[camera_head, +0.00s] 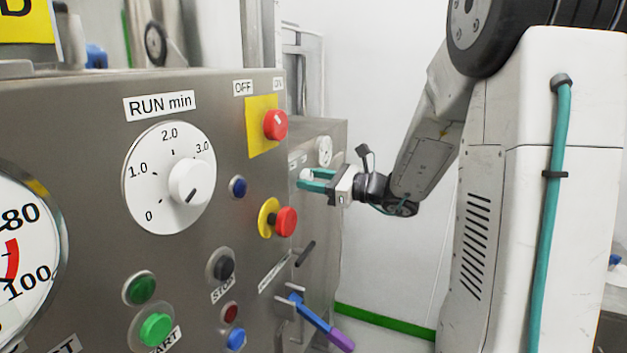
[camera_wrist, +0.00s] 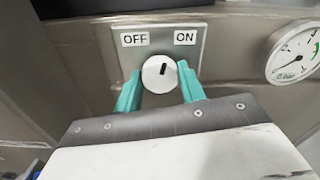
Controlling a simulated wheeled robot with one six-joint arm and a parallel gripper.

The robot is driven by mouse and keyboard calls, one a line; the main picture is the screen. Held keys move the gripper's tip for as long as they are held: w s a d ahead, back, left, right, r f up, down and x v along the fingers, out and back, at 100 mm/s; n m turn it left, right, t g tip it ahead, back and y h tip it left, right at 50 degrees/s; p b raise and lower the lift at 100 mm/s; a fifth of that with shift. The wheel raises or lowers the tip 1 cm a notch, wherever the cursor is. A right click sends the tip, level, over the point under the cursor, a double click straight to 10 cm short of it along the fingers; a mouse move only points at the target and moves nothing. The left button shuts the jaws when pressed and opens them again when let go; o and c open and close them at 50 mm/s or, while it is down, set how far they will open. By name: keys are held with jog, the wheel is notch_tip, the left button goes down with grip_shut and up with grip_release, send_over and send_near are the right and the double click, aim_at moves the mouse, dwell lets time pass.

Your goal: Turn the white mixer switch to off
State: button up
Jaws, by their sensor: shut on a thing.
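The white mixer switch (camera_wrist: 155,77) is a round knob on a metal plate in the wrist view, with an OFF label (camera_wrist: 135,39) at upper left and an ON label (camera_wrist: 185,37) at upper right. Its short black mark points nearly straight up, leaning slightly towards ON. My gripper (camera_wrist: 159,74) has its teal fingers on either side of the knob, shut on it. In the head view my gripper (camera_head: 304,179) reaches the side cabinet, and its fingers hide most of the switch there.
A pressure gauge (camera_wrist: 295,52) sits right of the switch. In the head view, the nearer steel panel carries a RUN min dial (camera_head: 168,177), a red OFF/ON switch (camera_head: 275,125), a red stop button (camera_head: 286,221) and several push buttons. A blue and purple lever (camera_head: 316,318) sticks out below my gripper.

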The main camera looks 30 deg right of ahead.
jog(key=n, duration=0.4)
jog(key=shift+n, duration=2.5)
jog(key=o, duration=1)
jog(key=shift+c, duration=0.2)
jog(key=v, duration=0.7)
jog(key=shift+s+d, duration=0.25)
jog(key=shift+s, duration=0.05)
